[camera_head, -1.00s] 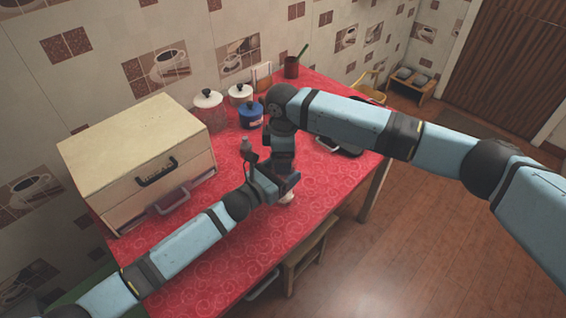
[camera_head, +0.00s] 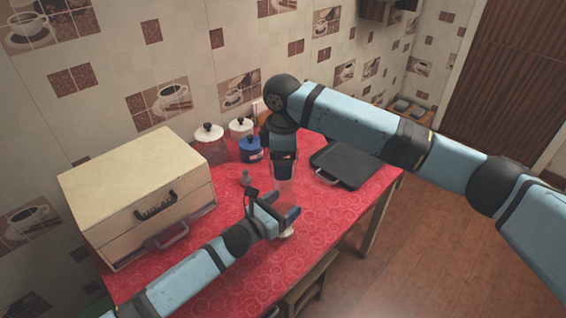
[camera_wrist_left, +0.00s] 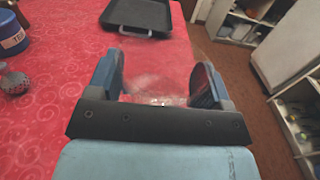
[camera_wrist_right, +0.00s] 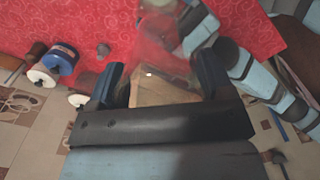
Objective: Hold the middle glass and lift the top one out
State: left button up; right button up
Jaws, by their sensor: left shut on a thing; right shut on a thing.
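The glasses are clear and hard to make out. My left gripper (camera_head: 280,211) is shut on the middle glass, whose clear wall (camera_wrist_left: 155,84) shows between the fingers in the left wrist view. My right gripper (camera_head: 283,174) is above it, fingers down, shut on the top glass. That glass shows as a faint clear shape (camera_head: 284,186) under the right fingers, above the left gripper. I cannot tell whether its lower end is still inside the middle glass. A small pale round thing (camera_head: 287,233) shows below the left gripper; I cannot tell whether it belongs to the bottom glass.
A cream drawer box (camera_head: 135,190) stands at the left of the red counter. Lidded jars, one blue (camera_head: 250,150), stand at the back near the wall. A small grey shaker (camera_head: 246,178) is left of the grippers. A black tray (camera_head: 347,163) lies to the right.

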pick_arm(q)
jog(key=o, duration=1.1)
jog(key=v, duration=1.2)
jog(key=shift+s+a, duration=0.1)
